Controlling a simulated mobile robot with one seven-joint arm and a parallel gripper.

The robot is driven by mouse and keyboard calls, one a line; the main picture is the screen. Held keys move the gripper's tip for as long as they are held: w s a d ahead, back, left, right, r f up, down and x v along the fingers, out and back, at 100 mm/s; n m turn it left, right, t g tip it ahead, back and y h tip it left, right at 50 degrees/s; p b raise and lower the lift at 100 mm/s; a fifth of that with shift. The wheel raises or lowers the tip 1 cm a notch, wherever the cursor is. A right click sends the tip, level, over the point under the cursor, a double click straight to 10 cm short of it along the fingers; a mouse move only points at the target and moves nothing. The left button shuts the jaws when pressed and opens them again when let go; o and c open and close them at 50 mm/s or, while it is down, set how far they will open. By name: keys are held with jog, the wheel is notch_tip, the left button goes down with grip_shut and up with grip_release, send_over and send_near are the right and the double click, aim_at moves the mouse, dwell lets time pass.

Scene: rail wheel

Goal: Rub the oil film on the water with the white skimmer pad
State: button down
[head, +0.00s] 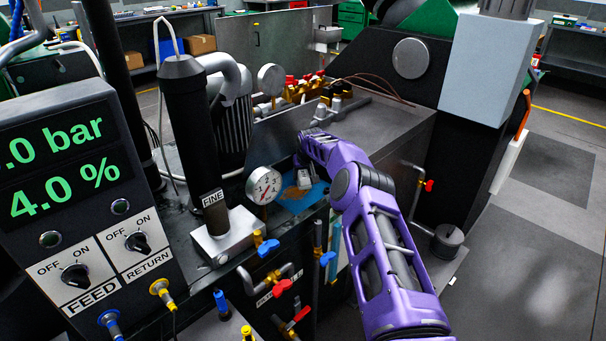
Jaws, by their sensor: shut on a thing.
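The water (297,204) shows as a small blue patch in a tank opening in the middle of the head view. A brown-orange oil film (291,193) lies on it beside my arm. My gripper (304,184) reaches down at the tank from the purple arm and is shut on a small white-grey piece, which looks like the skimmer pad (304,178). The pad is at or just over the water; I cannot tell whether it touches. My arm and the round gauge hide part of the opening, and the fingertips are small and partly hidden.
A round gauge (264,185) stands just left of the opening. A black filter column marked FINE (190,140) is farther left, by the control panel (75,190). Coloured valves (267,247) line the front. A grey metal plate (285,135) stands behind the opening.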

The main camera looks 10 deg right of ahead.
jog(key=shift+f, duration=0.5)
